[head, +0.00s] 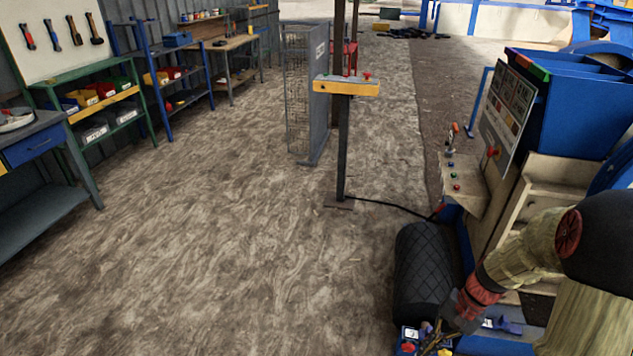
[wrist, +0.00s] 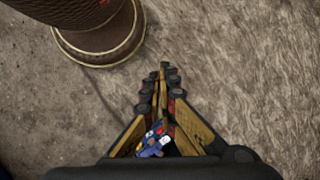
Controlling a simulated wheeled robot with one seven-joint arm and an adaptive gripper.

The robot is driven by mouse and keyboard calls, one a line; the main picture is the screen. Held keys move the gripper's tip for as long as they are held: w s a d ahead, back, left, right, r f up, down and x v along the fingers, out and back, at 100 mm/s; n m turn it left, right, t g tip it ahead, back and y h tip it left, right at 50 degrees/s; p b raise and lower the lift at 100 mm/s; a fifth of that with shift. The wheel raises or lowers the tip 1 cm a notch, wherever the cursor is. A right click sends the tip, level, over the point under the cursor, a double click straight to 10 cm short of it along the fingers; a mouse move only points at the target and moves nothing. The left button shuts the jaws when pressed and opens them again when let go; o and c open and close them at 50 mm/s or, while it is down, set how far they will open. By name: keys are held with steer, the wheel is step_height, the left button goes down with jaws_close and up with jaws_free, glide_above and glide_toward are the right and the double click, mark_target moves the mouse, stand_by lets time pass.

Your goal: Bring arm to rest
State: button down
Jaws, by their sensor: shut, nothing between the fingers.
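My arm reaches in from the right edge of the head view and points down toward the lower middle. My gripper (head: 436,342) is at the bottom edge there, beside the machine on the right. In the wrist view my gripper (wrist: 163,70) has its fingers together at the tips, with nothing held between them. Bare ground lies beyond the fingertips. Small blue, white and red items (wrist: 153,140) show between the finger bases; I cannot tell what they are.
A blue and cream machine (head: 575,115) with a control panel (head: 466,175) stands at right. A black quilted roll (head: 422,270) lies near my gripper. A post with a yellow head (head: 346,87) and a mesh panel (head: 306,90) stand mid-view. Floor at left is clear, up to shelves (head: 100,100).

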steer(key=s+a+r+n+t+h+p, duration=0.1)
steer(key=s+a+r+n+t, duration=0.1)
steer(key=r, duration=0.8)
steer(key=s+a+r+n+t+h+p, duration=0.1)
steer(key=s+a+r+n+t+h, duration=0.1)
steer(key=r, duration=0.7)
steer(key=s+a+r+n+t+h+p, duration=0.1)
steer(key=s+a+r+n+t, duration=0.2)
steer(key=s+r, duration=0.4)
step_height(320, 180, up, 4)
steer(key=shift+s+a+f+n+h, duration=0.2)
steer(key=shift+a+n+h, duration=0.2)
steer(key=shift+a+n, duration=0.45)
